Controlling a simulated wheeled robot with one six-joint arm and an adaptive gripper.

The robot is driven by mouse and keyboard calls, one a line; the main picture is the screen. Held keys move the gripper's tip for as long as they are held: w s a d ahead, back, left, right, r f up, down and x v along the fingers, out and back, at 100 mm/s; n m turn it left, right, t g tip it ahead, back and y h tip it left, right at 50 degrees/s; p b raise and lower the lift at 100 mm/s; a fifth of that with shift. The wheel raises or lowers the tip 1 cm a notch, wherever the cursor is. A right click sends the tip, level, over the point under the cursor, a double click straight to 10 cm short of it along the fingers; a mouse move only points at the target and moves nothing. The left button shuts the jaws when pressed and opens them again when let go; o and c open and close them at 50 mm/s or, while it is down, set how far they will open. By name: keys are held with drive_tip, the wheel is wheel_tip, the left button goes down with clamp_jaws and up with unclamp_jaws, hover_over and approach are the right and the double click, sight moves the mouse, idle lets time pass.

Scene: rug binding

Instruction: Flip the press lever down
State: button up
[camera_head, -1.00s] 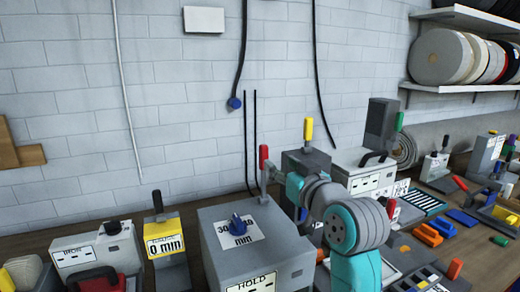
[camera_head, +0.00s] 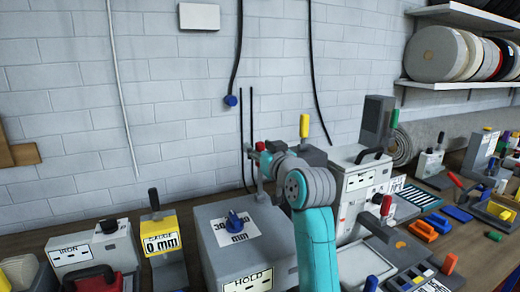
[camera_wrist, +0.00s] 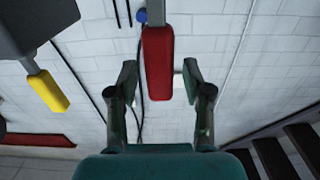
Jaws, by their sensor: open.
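A lever with a red handle (camera_head: 260,147) stands at the back of the grey box (camera_head: 215,245) marked HOLD. In the head view my arm partly covers it. In the wrist view the red handle (camera_wrist: 158,65) sits between the two fingers of my gripper (camera_wrist: 160,80), with gaps on both sides. My gripper is open and does not visibly touch it. No label showing names this lever as the press lever. In the head view my fingers are too small and covered to make out.
A lever with a yellow handle (camera_head: 305,126) stands close to the right, and shows at left in the wrist view (camera_wrist: 48,91). A yellow gauge block (camera_head: 161,240) stands left. Another red-handled lever (camera_head: 386,205) is right.

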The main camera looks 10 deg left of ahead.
clamp_jaws()
drive_tip(key=shift+s, duration=0.1)
drive_tip(key=shift+s+d+f+t+y, duration=0.2)
drive_tip(key=shift+s+d+t+y, duration=0.35)
drive_tip(key=shift+s, duration=0.2)
drive_tip(key=shift+s+d+f+t+y, duration=0.2)
drive_tip(key=shift+s+d+t+y, duration=0.1)
drive_tip(key=shift+s+d+t, duration=0.3)
drive_tip(key=shift+s+d+f+t+y, duration=0.2)
drive_tip(key=shift+s+d+t+y, duration=0.25)
drive_tip(key=shift+s+t, duration=0.3)
drive_tip(key=shift+s, duration=0.1)
